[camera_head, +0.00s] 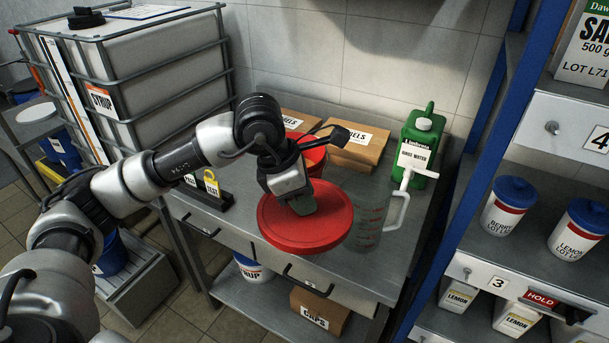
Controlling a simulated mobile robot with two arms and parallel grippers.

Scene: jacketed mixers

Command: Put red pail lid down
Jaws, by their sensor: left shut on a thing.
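The red pail lid (328,222) is a wide round disc near the front edge of the steel bench. My left gripper (301,203) comes in from the left and is shut on the red pail lid, pointing down at its upper middle. I cannot tell whether the lid touches the bench or hangs just above it. A red pail (314,158) stands behind the lid, mostly hidden by my gripper. My right gripper is not in view.
A clear measuring jug (372,222) stands close to the lid's right side. A green jerrycan (424,142) and cardboard boxes (356,148) stand behind. A small black stand (207,191) is at the left. A blue-framed shelf (484,150) bounds the right.

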